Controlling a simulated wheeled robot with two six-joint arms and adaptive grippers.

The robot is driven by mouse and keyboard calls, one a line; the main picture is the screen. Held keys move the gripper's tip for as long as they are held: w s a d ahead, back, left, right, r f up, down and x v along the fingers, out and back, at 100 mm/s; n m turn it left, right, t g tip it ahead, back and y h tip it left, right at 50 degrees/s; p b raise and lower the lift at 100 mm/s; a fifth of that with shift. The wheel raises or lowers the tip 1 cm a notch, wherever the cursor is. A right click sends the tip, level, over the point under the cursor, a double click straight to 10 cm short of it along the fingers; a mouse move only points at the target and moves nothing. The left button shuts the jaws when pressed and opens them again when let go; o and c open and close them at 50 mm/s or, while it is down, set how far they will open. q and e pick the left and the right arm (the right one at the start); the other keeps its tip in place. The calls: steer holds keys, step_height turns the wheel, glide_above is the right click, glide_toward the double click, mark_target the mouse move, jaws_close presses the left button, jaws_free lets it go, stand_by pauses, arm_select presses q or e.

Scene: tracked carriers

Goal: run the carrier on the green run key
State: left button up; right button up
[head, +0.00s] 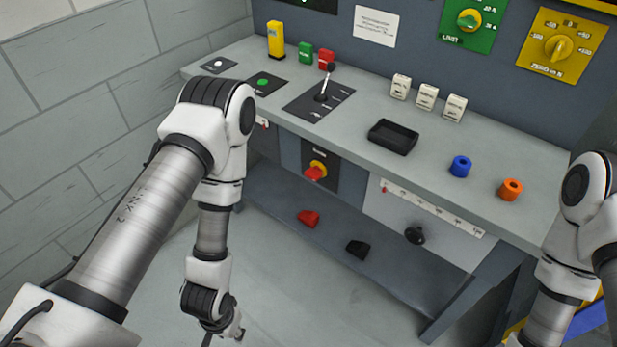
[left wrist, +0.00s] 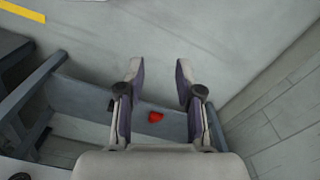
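A round green key (head: 263,82) sits on a small black plate at the left of the bench top; its label is too small to read. A green block (head: 306,53) stands behind it, beside a red one. No carrier is recognisable in either view. My left gripper (head: 232,332) hangs low in front of the bench, well below and apart from the green key. In the left wrist view my left gripper (left wrist: 159,70) is open, with nothing between its fingers. My right arm comes in at the right edge; its gripper is out of the picture.
The bench (head: 480,160) holds a lever (head: 325,85), a yellow block (head: 276,40), white blocks, a black tray (head: 392,137), a blue ring (head: 461,166) and an orange ring (head: 511,189). A red rotary switch (head: 316,171) is on its front. The lower shelf carries a red piece (head: 309,218).

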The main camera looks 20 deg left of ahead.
arm_select(q)
jaws_close()
stand_by(1.0)
